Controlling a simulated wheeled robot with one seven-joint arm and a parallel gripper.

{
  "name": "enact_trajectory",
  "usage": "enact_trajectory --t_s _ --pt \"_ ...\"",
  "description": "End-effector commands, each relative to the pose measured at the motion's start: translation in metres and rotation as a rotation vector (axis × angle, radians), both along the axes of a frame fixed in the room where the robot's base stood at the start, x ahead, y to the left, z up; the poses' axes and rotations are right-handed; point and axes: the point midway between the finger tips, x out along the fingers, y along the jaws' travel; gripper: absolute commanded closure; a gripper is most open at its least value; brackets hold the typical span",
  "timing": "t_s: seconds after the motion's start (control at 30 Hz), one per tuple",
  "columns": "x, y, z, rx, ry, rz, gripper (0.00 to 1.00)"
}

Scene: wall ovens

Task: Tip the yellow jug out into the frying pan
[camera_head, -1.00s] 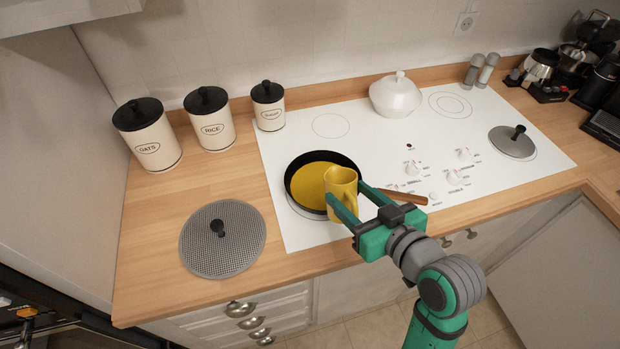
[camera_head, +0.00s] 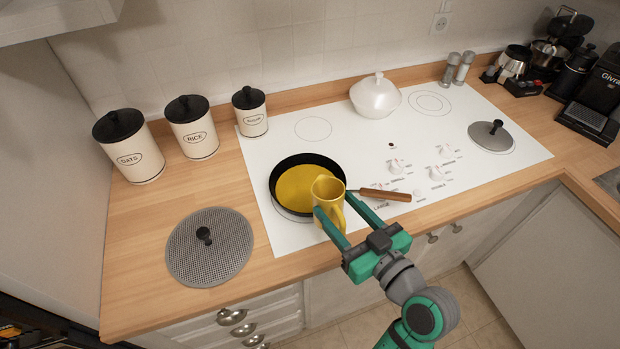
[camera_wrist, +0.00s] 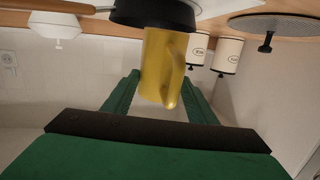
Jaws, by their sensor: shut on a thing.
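The yellow jug (camera_head: 327,193) is held between the green fingers of my gripper (camera_head: 336,216), at the front right rim of the frying pan. A yellow layer (camera_head: 296,187) covers the pan's floor. In the wrist view, which is upside down, the jug (camera_wrist: 160,70) stands between the fingers (camera_wrist: 160,95) and the dark pan (camera_wrist: 155,14) shows beyond it. The jug's inside is hard to make out.
A perforated lid (camera_head: 209,255) lies on the wooden counter to the left. Several canisters (camera_head: 192,130) stand behind it. A white lidded pot (camera_head: 375,97) is at the back of the hob, and a grey lid (camera_head: 490,137) at its right.

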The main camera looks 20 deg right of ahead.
Motion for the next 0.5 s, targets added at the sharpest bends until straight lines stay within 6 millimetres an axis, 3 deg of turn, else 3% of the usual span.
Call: enact_trajectory --t_s 0.5 --pt "-0.0039 0.0032 -0.0091 0.009 -0.117 0.007 0.83"
